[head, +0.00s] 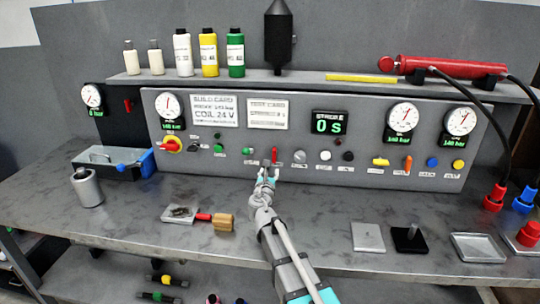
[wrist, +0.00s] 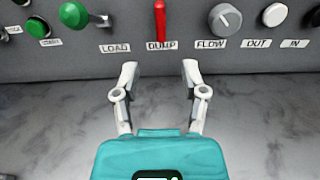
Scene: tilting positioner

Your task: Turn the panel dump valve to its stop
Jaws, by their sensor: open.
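The dump valve (wrist: 160,20) is a red lever handle on the grey panel, standing upright above the DUMP label (wrist: 162,45) in the wrist view. In the head view the same red handle (head: 274,156) shows just above my gripper (head: 267,176). In the wrist view my gripper (wrist: 159,75) is open and empty, its two fingers spread either side of the DUMP label. The fingertips are below the handle and do not appear to touch it. The handle's upper end is close to the top of the wrist view.
Left of the valve is the green LOAD knob (wrist: 74,15); right of it is the grey FLOW knob (wrist: 225,20). The bench directly before the panel is mostly clear.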

